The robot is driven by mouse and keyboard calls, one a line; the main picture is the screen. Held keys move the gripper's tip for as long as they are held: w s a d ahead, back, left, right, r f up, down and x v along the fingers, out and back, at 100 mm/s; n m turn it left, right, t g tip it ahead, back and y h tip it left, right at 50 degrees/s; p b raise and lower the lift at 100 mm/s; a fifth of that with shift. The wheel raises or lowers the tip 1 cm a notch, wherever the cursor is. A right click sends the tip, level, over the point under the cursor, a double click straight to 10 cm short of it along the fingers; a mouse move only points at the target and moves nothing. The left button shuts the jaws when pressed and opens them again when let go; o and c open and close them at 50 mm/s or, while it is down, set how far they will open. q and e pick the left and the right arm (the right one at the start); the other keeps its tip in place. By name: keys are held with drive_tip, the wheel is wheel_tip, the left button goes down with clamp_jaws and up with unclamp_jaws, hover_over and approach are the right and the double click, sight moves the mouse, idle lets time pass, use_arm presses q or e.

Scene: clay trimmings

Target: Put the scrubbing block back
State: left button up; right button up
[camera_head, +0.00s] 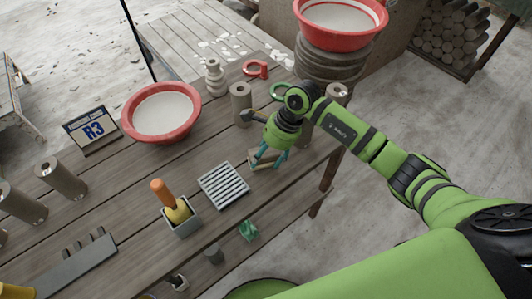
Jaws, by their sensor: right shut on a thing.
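My right gripper (268,158) comes in from the right, pointing down over the right part of the wooden table. Its teal fingers are shut on a small pale tan block (253,158), which I take to be the scrubbing block. The fingers hide part of the block, and I cannot tell whether it touches the table. A light grey slatted rack (223,186) lies just left of and nearer than the gripper. Its slats are bare. My left gripper is not in view.
Behind are a red-rimmed bowl (161,113), a grey cylinder (241,104), and an R3 sign (91,130). A stacked red bowl (341,24) stands at the back right.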

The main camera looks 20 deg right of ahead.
drive_tip(key=shift+f, duration=0.2)
drive_tip(key=shift+f+b, duration=0.2)
drive_tip(key=shift+b, duration=0.1)
drive_tip(key=o, duration=1.2)
